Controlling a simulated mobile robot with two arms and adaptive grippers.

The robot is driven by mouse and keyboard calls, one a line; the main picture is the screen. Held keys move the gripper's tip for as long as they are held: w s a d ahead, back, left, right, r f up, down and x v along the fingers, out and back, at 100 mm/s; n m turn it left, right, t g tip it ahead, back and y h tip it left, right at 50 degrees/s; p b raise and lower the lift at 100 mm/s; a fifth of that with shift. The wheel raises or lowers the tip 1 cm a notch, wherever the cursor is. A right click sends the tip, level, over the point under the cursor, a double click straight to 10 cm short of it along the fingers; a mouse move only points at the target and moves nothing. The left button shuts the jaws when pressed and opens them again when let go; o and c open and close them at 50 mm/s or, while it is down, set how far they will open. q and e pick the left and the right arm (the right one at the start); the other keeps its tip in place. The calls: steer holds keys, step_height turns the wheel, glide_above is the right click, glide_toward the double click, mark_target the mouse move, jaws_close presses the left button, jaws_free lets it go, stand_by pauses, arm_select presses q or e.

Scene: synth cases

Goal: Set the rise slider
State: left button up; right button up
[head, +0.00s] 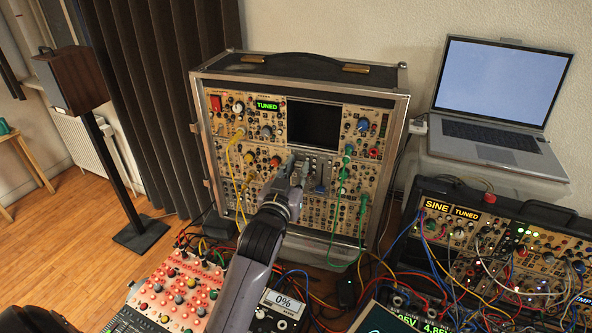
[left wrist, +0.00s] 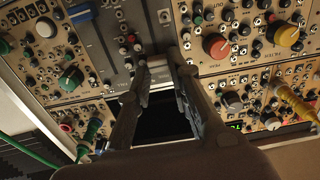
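The big modular synth case (head: 300,62) stands upright at the back with its panel facing me. The blue cap also shows in the head view (head: 320,188). I cannot read which slider is the rise one. My left gripper (head: 296,168) is close in front of the panel, left of the blue cap in the head view. My right gripper is out of view.
Yellow cables (head: 239,170) hang left of my gripper and green cables (head: 341,190) to its right. A red-topped controller (head: 172,293) lies in front. A second synth case (head: 500,225) with many cables is at right, below a laptop (head: 498,95).

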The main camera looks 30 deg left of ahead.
arm_select(q)
steer(key=o, duration=0.4)
steer(key=shift+o, duration=0.2)
steer(key=s+d, duration=0.2)
steer(key=s, duration=0.9)
steer(key=shift+s+d, duration=0.2)
steer(key=shift+s, duration=0.2)
